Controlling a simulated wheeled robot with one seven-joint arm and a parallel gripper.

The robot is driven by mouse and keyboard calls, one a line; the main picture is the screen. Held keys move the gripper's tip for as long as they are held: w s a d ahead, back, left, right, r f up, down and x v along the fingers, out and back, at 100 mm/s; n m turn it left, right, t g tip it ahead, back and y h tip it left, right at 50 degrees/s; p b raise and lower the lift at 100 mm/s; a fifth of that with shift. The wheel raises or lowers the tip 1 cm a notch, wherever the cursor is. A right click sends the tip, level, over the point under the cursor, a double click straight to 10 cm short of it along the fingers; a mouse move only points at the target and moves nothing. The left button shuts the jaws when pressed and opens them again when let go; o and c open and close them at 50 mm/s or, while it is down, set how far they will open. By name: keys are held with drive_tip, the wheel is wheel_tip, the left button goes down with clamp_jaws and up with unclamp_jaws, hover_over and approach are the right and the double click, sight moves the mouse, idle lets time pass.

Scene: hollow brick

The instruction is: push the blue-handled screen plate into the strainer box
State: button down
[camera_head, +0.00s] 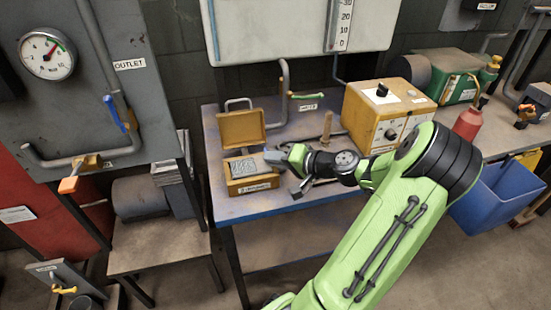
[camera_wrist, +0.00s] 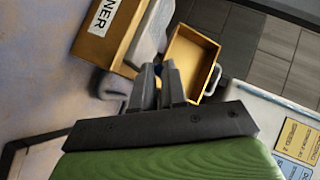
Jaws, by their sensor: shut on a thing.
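The yellow strainer box (camera_head: 254,187) stands on the blue workbench with its lid (camera_head: 242,128) swung up and open. The screen plate (camera_head: 243,167) shows as a grey meshed surface at the box's open top; how deep it sits I cannot tell. In the wrist view, my fingers (camera_wrist: 160,85) point between the labelled box (camera_wrist: 103,38) and the open lid (camera_wrist: 190,62).
A yellow control unit (camera_head: 380,115) stands on the bench right of my gripper. The bench's front left is clear.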

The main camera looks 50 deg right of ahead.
drive_tip(key=shift+f+b, duration=0.3)
drive_tip(key=shift+f, duration=0.15)
drive_tip(key=c, duration=1.1)
unclamp_jaws()
drive_tip(key=p+v, duration=0.5)
drive_tip(key=v, duration=1)
drive_tip(key=shift+s+r, duration=0.2)
drive_tip(key=shift+s, duration=0.1)
drive_tip(key=w+a+r+n+g+y+p, duration=0.1)
drive_tip(key=w+a+r+n+g+p, duration=0.15)
drive_tip(key=w+a+g, duration=0.4)
drive_tip(key=w+a+r+n+g+y+p, duration=0.1)
drive_tip(key=w+a+r+n+g+p, duration=0.2)
drive_tip(key=a, duration=0.6)
drive_tip(key=s+a+r+n+h+p, duration=0.1)
drive_tip(key=s+a+r+n+p, duration=0.1)
drive_tip(key=a+r, duration=0.4)
drive_tip(key=s+a+r+n+t+h+p, duration=0.1)
drive_tip(key=s+a+r+n, duration=0.3)
drive_tip(key=a, duration=0.5)
wheel_tip(320, 180, up, 3)
drive_tip(key=s+h+p, duration=0.1)
drive_tip(key=s, duration=0.1)
drive_tip(key=shift+s+a+f+n+p, duration=0.25)
drive_tip(key=shift+s+n+p, duration=0.1)
